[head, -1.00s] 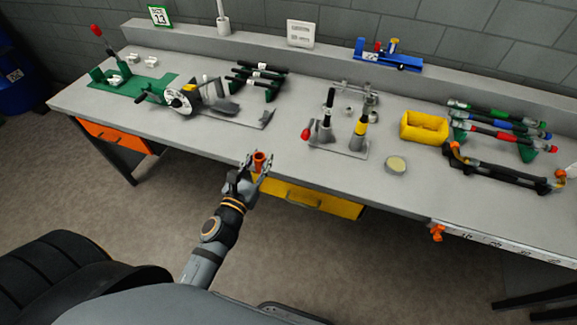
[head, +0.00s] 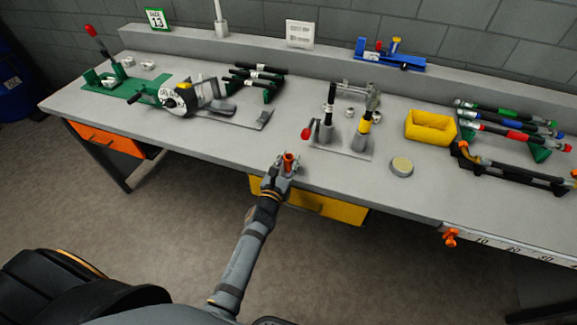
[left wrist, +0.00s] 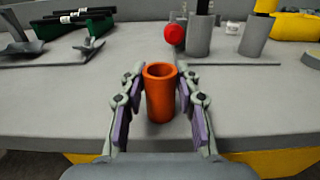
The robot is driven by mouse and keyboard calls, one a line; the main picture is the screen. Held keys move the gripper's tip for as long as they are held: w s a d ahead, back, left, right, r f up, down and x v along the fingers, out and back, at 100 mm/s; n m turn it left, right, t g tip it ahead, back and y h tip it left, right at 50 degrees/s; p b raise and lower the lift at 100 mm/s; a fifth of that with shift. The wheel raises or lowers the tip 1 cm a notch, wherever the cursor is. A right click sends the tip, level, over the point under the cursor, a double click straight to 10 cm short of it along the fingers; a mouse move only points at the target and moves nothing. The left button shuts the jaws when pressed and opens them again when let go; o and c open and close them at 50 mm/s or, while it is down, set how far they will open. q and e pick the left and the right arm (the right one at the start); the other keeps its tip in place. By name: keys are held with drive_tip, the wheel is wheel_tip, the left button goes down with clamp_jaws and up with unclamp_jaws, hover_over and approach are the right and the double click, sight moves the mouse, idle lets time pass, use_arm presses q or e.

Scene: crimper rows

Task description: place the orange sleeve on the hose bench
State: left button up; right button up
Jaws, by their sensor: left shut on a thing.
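The orange sleeve (head: 289,159) is a short, hollow, upright tube at the front edge of the grey hose bench (head: 220,150). My left gripper (head: 284,167) is shut on it, with the sleeve's open top showing above the fingers. In the left wrist view, the sleeve (left wrist: 160,98) stands between the two purple-padded fingers, with the bench top behind it. I cannot tell whether its lower end touches the bench. My right gripper is not in view.
Behind and right of the sleeve is a plate with two grey posts (head: 326,133) and a red knob (head: 306,133). A yellow bin (head: 430,127) and a round pale-topped disc (head: 402,166) sit further right. The bench front left of the sleeve is clear.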

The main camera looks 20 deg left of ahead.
use_arm(q)
drive_tip(key=shift+f, duration=0.15)
drive_tip(key=o, duration=0.9)
